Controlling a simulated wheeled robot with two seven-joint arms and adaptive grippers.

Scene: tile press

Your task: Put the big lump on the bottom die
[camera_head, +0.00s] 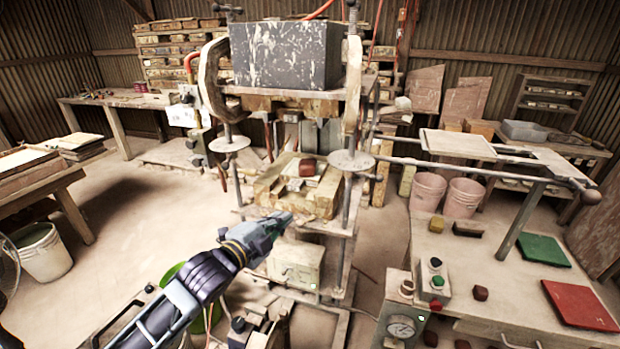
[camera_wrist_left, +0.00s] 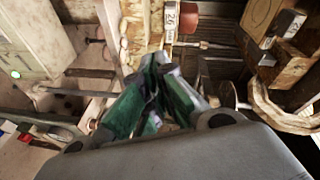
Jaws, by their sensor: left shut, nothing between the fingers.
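A reddish-brown lump (camera_head: 307,167), which looks like the big lump, rests on the pale bottom die (camera_head: 292,184) in the press, in the head view. My left gripper (camera_head: 286,217) is shut and empty, in front of and below the die, apart from the lump. Its green fingers also show together in the left wrist view (camera_wrist_left: 160,62). My right gripper is not in view.
The press's dark upper block (camera_head: 285,55) hangs above the die, between upright rods with round plates (camera_head: 352,161). A bench at right holds smaller lumps (camera_head: 480,293), a button box (camera_head: 430,280), a green mat (camera_head: 542,250) and a red mat (camera_head: 578,305). Pink buckets (camera_head: 462,197) stand behind.

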